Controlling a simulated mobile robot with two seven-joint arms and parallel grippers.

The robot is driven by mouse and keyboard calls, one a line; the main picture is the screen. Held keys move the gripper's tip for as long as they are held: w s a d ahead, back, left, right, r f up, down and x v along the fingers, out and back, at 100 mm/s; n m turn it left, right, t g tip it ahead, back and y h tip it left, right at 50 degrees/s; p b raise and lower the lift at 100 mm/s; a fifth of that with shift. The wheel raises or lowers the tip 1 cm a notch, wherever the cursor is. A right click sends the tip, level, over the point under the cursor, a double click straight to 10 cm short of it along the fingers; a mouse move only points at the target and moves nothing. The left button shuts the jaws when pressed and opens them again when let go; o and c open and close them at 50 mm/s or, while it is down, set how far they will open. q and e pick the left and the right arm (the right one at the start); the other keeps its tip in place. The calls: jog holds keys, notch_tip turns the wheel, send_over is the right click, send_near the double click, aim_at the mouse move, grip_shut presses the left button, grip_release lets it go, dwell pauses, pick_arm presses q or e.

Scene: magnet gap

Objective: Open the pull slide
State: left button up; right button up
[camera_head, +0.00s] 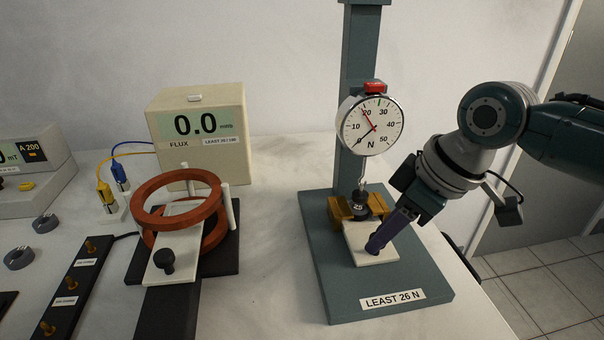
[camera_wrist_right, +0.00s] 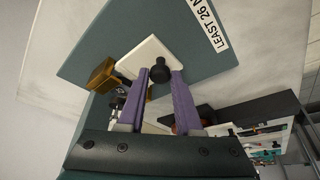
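The pull slide (camera_head: 363,257) is a pale plate at the foot of the force gauge stand. It also shows in the right wrist view (camera_wrist_right: 154,51), with its black knob (camera_wrist_right: 159,71) upright on it. My right gripper (camera_head: 379,241) is down at the knob and hides it in the head view. In the right wrist view its purple fingertips (camera_wrist_right: 160,76) stand on either side of the knob. My left gripper is not in view.
The round gauge (camera_head: 371,127) and green column (camera_head: 358,70) rise behind the slide. A brass block (camera_head: 341,209) sits at its back edge. The coil stand (camera_head: 180,215), with its own knobbed slide (camera_head: 173,257), is to the left. Table between the stands is clear.

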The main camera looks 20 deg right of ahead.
grip_shut()
dwell(1.0)
